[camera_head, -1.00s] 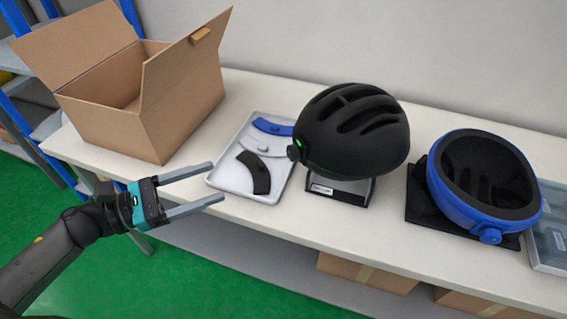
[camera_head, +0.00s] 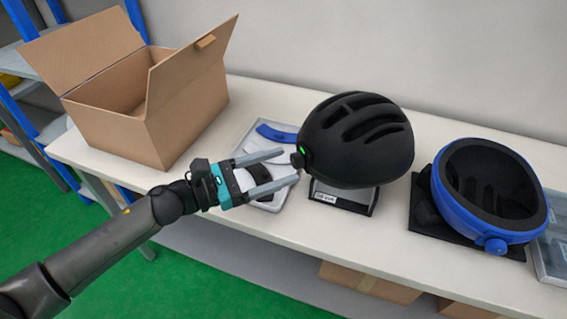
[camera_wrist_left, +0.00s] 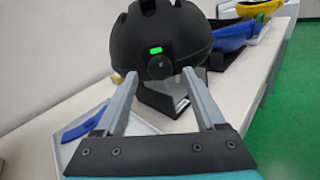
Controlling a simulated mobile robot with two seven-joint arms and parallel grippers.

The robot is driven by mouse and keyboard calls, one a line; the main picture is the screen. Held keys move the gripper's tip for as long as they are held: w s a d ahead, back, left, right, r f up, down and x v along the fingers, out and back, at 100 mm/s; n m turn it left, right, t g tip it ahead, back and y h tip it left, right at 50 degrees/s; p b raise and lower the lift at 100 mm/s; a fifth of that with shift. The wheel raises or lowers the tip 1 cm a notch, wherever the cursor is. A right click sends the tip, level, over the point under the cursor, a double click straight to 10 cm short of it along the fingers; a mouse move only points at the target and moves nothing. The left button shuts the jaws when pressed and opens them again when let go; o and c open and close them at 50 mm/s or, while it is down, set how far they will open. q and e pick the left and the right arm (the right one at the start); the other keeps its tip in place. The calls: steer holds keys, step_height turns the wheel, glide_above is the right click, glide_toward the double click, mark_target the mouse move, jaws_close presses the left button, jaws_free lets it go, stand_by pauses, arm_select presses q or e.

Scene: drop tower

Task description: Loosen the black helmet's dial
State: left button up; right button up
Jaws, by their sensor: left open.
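The black helmet (camera_head: 357,145) sits on a black stand (camera_head: 343,197) on the table, right of the head view's middle. Its round black dial (camera_head: 297,160) is at its left end, with a green mark just above it. In the left wrist view the dial (camera_wrist_left: 159,66) faces me, with the green mark over it. My left gripper (camera_head: 291,166) is open, with its fingertips near the dial, one on each side. In the left wrist view the dial shows beyond and between the fingertips. I cannot tell whether they touch it. My right gripper is not in view.
An open cardboard box (camera_head: 150,97) stands at the left on the table (camera_head: 400,220). A pale tray (camera_head: 246,137) with pads lies beneath my left gripper. A blue helmet (camera_head: 449,197) lies upside down on a black mat (camera_head: 424,217) at the right.

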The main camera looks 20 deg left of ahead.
arm_select(q)
steer(key=shift+w+d, duration=0.5)
steer(key=shift+d, duration=0.05)
jaws_close()
stand_by(0.4)
